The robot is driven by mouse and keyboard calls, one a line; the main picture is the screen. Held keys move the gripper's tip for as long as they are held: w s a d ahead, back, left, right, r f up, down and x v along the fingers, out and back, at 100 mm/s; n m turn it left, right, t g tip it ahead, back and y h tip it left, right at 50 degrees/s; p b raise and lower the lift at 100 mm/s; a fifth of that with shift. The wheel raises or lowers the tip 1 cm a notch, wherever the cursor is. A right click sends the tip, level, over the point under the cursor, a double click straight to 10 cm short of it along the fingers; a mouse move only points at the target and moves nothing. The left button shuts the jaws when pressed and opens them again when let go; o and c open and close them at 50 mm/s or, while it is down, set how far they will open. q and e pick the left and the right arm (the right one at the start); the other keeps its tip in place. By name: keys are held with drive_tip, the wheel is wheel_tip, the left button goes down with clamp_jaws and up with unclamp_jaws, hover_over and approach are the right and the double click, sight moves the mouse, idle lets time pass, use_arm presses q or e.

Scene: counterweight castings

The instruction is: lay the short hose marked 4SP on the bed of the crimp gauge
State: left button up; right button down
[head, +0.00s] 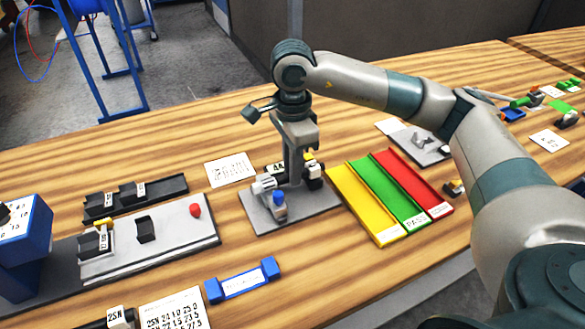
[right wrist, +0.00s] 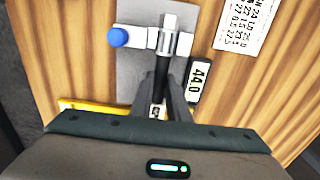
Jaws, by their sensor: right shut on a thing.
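My right gripper (head: 294,182) is low over the grey plate of the crimp gauge (head: 250,213). In the right wrist view its two fingers (right wrist: 160,98) are shut on a short black hose (right wrist: 160,76). The hose's silver ferrule (right wrist: 167,42) lies between the gauge's pale jaw blocks (right wrist: 185,44), beside the blue knob (right wrist: 118,37). I cannot tell whether the hose bears on the bed. A white tag on the hose is partly hidden between the fingers; its marking is unreadable. My left gripper is out of view.
Yellow, green and red lanes (head: 388,190) lie right of the gauge. A grey plate with a red knob (head: 195,210) and a black rack (head: 172,186) are to the left. A blue holder (head: 242,281) lies in front, and a printed sheet (head: 230,169) behind.

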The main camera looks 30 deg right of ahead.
drive_tip(key=shift+f+b, duration=0.3)
drive_tip(key=shift+s+d+f+b, duration=0.15)
drive_tip(key=shift+s+f+b, duration=0.25)
drive_tip(key=shift+b, duration=0.25)
drive_tip(key=c, duration=1.7)
unclamp_jaws()
drive_tip(key=shift+c, duration=0.2)
drive_tip(key=shift+o, duration=0.6)
drive_tip(key=shift+d+f, duration=0.1)
drive_tip(key=shift+w+a+r+p, duration=0.15)
drive_tip(key=shift+r+p, duration=0.15)
drive_tip(key=shift+r, duration=0.4)
drive_tip(key=shift+w+r+p, duration=0.15)
drive_tip(key=shift+r+p, duration=0.15)
drive_tip(key=shift+r, duration=0.45)
drive_tip(key=shift+w+a+r+p, duration=0.15)
drive_tip(key=shift+r+p, duration=0.15)
drive_tip(key=shift+r, duration=0.4)
drive_tip(key=shift+r+p, duration=0.65)
drive_tip(key=shift+r, duration=0.8)
